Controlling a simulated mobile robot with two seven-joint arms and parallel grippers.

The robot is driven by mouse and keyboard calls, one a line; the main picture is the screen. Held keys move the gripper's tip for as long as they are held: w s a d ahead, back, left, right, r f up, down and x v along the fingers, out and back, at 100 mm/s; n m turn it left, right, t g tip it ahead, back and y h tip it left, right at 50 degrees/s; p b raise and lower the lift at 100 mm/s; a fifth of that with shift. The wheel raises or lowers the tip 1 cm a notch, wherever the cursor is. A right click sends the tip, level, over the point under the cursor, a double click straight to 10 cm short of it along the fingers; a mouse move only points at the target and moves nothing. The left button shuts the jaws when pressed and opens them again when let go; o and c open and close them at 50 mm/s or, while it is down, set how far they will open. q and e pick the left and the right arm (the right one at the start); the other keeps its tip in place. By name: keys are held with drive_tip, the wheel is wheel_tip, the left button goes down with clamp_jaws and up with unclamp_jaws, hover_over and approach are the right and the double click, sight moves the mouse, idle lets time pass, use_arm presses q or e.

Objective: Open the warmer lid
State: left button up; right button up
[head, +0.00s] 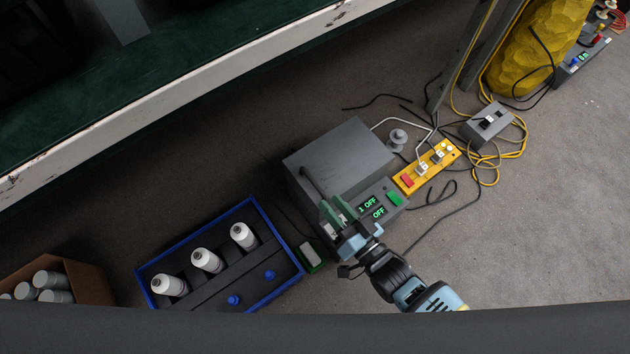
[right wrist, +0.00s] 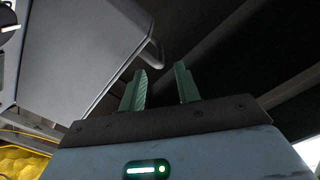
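The warmer is a grey box (head: 348,150) on the floor in the middle of the head view, with a flat lid that looks shut. A dark bar handle (head: 310,182) stands along the lid's left side. Its front panel shows green "1 OFF" and "OFF" displays (head: 372,206). My right gripper (head: 333,210) is over the warmer's near left corner, close to the handle's near end. In the right wrist view its green fingers (right wrist: 161,76) are apart with nothing between them. The lid (right wrist: 80,50) and handle (right wrist: 155,45) appear beyond the fingertips. My left gripper is out of view.
A blue-rimmed tray (head: 160,264) with white bottles lies left of the warmer. A cardboard box (head: 90,278) of cans is further left. A yellow power strip (head: 411,178), a grey switch box (head: 480,126) and loose cables lie right. A bench edge (head: 200,90) crosses the upper left.

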sight(321, 193)
drive_tip(key=b+x, duration=0.2)
drive_tip(key=x, duration=0.4)
drive_tip(key=shift+f, duration=0.1)
drive_tip(key=shift+w+a, duration=0.35)
drive_tip(key=shift+w, duration=0.15)
drive_tip(key=c, duration=0.6)
clamp_jaws()
drive_tip(key=shift+s, duration=0.1)
